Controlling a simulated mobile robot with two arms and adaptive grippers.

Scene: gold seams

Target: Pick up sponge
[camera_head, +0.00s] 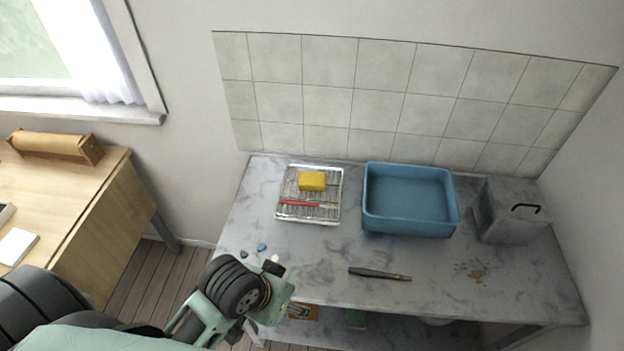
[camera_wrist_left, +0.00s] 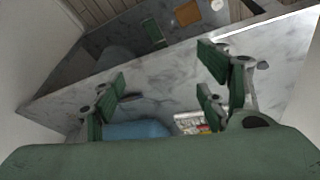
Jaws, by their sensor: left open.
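The yellow sponge (camera_head: 312,181) lies on a wire rack tray (camera_head: 335,213) at the back left of the marble worktop (camera_head: 310,260). A red-handled brush (camera_head: 300,203) lies in front of it on the same tray. My left gripper (camera_head: 276,300) is over the worktop's front left edge, in front of the tray and apart from it. In the left wrist view its fingers (camera_wrist_left: 157,90) are spread with nothing between them. The tray (camera_wrist_left: 182,118) shows partly there, behind the right-hand finger; the sponge is hard to make out. My right gripper is not in view.
A blue basin (camera_head: 410,222) stands right of the tray, with a grey metal box (camera_head: 510,212) further right. A dark-handled brush (camera_head: 378,273) and small pebbles (camera_head: 262,247) lie near the front. A tiled wall rises behind. A wooden desk (camera_head: 75,225) stands left.

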